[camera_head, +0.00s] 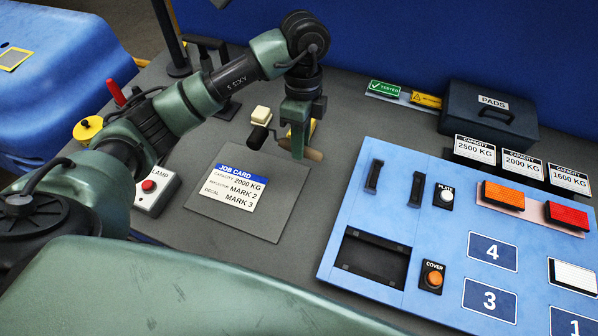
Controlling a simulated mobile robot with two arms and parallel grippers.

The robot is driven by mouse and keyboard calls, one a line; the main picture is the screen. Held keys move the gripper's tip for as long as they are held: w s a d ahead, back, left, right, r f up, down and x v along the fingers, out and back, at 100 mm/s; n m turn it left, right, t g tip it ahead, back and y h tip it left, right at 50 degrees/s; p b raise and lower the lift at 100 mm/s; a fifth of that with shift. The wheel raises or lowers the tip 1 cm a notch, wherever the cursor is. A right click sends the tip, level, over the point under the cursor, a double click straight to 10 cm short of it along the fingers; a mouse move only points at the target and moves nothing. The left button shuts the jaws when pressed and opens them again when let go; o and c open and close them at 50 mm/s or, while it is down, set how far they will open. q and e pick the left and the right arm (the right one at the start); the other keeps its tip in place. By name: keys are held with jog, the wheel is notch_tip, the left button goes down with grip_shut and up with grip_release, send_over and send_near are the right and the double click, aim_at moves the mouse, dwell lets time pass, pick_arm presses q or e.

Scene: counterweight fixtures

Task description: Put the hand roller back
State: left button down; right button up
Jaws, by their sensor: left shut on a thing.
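The hand roller has a black roller head (258,138) and a brown wooden handle (313,153). My left gripper (298,148) points down and is shut on the roller, with the handle showing to its right and the head to its left. The gripper hides the middle of the roller. They are over the upper edge of the dark grey mat (253,228); I cannot tell the exact height. A black stand (226,110) is partly hidden behind my left arm. My right gripper is out of view.
The job card (234,190) lies on the mat.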

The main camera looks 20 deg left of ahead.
pick_arm(q)
notch_tip(320, 180, down, 11)
jog(key=shift+r+p, duration=0.15)
jog(key=shift+p, duration=1.05)
jog(key=shift+f, duration=0.45)
jog(key=shift+f, duration=0.1)
jog(key=shift+f, duration=0.3)
jog(key=c, duration=1.2)
grip_release()
jog(key=shift+r, duration=0.1)
jog(key=shift+c, duration=0.2)
jog(key=shift+r, duration=0.1)
